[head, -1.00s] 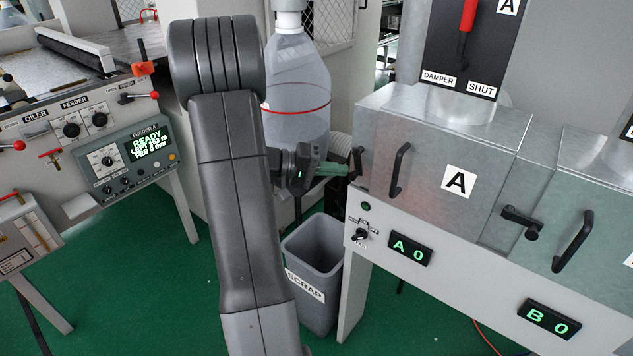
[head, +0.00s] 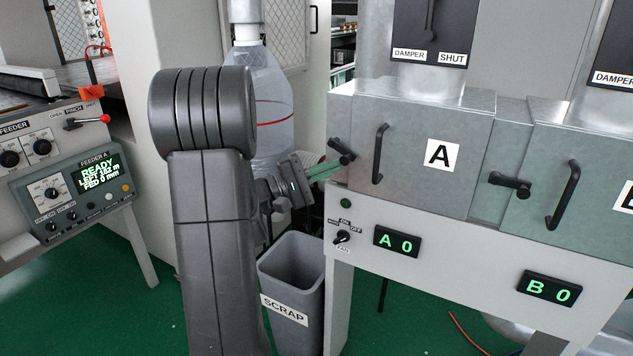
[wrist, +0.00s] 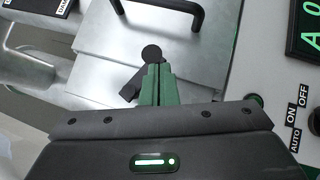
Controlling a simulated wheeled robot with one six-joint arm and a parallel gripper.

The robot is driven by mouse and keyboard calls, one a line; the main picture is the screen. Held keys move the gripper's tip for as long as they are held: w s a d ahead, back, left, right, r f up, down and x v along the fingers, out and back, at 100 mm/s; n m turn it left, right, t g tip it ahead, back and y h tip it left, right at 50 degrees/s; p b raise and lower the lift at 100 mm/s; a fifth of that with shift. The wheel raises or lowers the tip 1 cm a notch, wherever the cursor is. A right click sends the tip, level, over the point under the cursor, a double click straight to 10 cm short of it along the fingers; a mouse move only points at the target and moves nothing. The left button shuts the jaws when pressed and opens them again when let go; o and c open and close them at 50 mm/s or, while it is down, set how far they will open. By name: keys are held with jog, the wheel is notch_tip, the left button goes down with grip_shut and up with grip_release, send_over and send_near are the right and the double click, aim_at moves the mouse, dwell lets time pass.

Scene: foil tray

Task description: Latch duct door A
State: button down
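Duct door A (head: 410,170) is a grey metal door with a black bar handle (head: 379,154) and a white "A" label. It looks closed against its box. Its black latch (head: 341,151) is at the door's left edge and slants down to the right in the head view. In the wrist view the latch (wrist: 151,53) shows a round knob and a short arm pointing lower left. My gripper (head: 338,168) has green fingers, pressed together in the wrist view (wrist: 158,72). Their tips are right beside the latch, with nothing visible between them. I cannot tell whether they touch it.
A grey scrap bin (head: 292,290) stands below my gripper. A fan switch (head: 342,237) and the "A 0" display (head: 396,242) sit under the door. Door B's latch (head: 511,184) is to the right. The feeder panel (head: 85,190) is at the left.

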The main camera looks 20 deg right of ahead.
jog(key=shift+s+d+r+b, duration=0.1)
jog(key=shift+s+d+b, duration=0.25)
jog(key=shift+b, duration=0.7)
jog(key=shift+s+d+r+b, duration=0.15)
jog(key=shift+s+r+b, duration=0.15)
jog(key=shift+b, duration=0.15)
jog(key=shift+f, duration=0.15)
jog(key=w+a+f+b, duration=0.1)
jog(key=a+f+b, duration=0.3)
jog(key=a+f, duration=0.4)
jog(key=shift+v, duration=1)
